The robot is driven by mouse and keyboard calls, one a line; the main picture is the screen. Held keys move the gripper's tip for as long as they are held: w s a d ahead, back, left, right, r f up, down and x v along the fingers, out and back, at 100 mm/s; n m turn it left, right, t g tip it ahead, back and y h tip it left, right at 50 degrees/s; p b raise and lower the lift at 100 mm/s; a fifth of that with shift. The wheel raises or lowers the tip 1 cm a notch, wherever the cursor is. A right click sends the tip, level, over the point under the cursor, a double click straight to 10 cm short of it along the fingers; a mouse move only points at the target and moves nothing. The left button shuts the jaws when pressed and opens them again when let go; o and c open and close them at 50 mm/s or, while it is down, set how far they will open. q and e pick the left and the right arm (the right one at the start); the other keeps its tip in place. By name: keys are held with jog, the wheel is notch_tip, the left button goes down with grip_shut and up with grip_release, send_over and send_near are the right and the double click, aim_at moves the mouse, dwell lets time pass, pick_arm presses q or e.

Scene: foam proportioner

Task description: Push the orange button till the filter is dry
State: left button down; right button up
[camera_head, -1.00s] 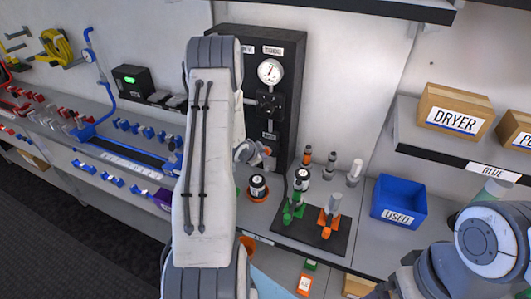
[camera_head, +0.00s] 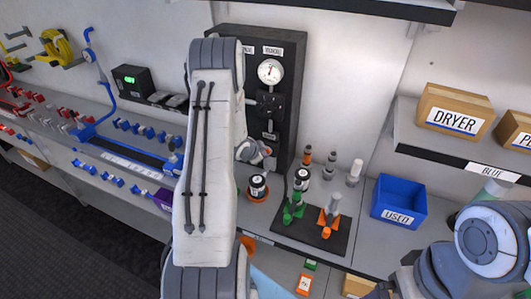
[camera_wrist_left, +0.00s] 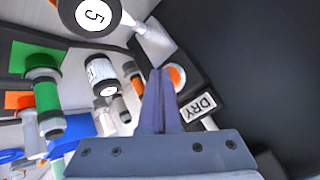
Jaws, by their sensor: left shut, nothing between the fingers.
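The orange button (camera_wrist_left: 177,77) sits in a dark housing beside the DRY label (camera_wrist_left: 200,106) in the left wrist view. My left gripper (camera_wrist_left: 158,72) is shut and empty, with its fingertips right beside the button and overlapping its edge. I cannot tell whether they press it. In the head view the left gripper (camera_head: 268,155) is in front of the lower part of the black panel (camera_head: 290,75), mostly behind my arm. A capped item marked 5 (camera_wrist_left: 92,15) is close by in the wrist view. I cannot tell which item is the filter. My right gripper is out of view.
A round gauge (camera_head: 270,71) is on the panel. A black-and-white capped item (camera_head: 258,181) stands on an orange base below the gripper. A black mat (camera_head: 291,240) holds green and orange pieces. A blue USED bin (camera_head: 400,201) stands to the right.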

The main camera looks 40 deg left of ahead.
pick_arm(q)
jog(key=shift+s, duration=0.1)
jog(key=shift+s+d+b, duration=0.2)
jog(key=shift+s+b, duration=0.1)
jog(key=shift+s, duration=0.4)
jog(key=shift+s+d+b, duration=0.2)
jog(key=shift+s+b, duration=0.1)
jog(key=shift+s, duration=0.65)
jog(key=shift+s+d+b, duration=0.2)
jog(key=shift+s, duration=0.55)
jog(key=shift+s+d+b, duration=0.2)
jog(key=shift+s, duration=0.55)
